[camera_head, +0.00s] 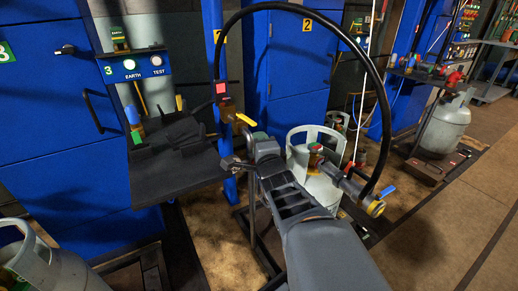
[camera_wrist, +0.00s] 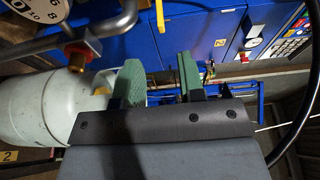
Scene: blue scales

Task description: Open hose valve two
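Two valve levers show near the black hose (camera_head: 300,8) in the head view. A yellow lever (camera_head: 245,119) sits by the blue post at the hose's left end, and a blue lever (camera_head: 387,191) sits on the fitting at its right end. I cannot tell which is hose valve two. My gripper (camera_head: 262,138) is just below and right of the yellow lever. In the wrist view its green fingertips (camera_wrist: 160,80) stand apart with nothing between them. A yellow bar (camera_wrist: 160,15) shows above the gap, probably the yellow lever.
A grey gas cylinder (camera_head: 318,165) stands behind my arm; a pale cylinder (camera_wrist: 35,108) fills the wrist view's left. A black shelf (camera_head: 180,160) juts out left of the blue post (camera_head: 229,187). Another cylinder (camera_head: 50,262) is at lower left. Open floor (camera_head: 440,250) lies at right.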

